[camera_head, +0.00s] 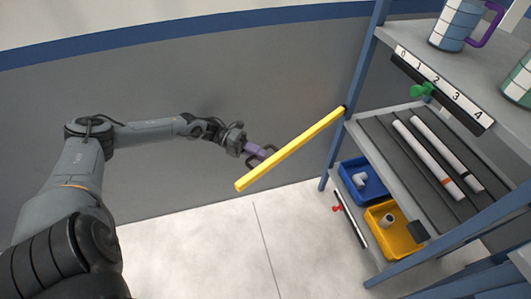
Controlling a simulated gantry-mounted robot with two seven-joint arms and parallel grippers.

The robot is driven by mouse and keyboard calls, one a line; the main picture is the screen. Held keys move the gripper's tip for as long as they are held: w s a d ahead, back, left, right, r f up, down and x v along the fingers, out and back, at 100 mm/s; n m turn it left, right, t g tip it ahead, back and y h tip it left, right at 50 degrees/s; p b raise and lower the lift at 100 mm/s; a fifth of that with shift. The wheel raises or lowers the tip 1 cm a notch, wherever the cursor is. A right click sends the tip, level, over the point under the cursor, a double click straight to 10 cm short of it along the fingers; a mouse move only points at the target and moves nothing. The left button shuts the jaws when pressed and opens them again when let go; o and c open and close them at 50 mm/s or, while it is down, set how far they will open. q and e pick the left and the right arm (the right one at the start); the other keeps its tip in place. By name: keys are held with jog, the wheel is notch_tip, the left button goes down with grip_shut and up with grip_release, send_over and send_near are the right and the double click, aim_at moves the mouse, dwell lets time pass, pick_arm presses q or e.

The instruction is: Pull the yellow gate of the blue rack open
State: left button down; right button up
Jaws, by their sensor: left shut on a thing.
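The yellow gate (295,147) is a long straight bar. Its right end meets a post of the blue rack (359,75), and its free end sticks out to the left, away from the shelves. My left gripper (264,155) is at the gate's far side, nearer the free end than the post, and is shut on it. A purple part shows between the dark fingers; the exact contact is partly hidden behind the bar. My right gripper is not in view.
White pipes (432,158) lie on the rack's grooved shelf. Below are a blue bin (362,178) and a yellow bin (390,228) with pipe fittings. Mugs (457,25) stand on the top shelf, above a numbered strip (440,85). The floor left of the rack is clear.

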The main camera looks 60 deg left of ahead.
pick_arm(q)
jog(key=shift+a, duration=0.15)
jog(key=c, duration=1.1)
grip_release()
jog(key=shift+w, duration=0.1)
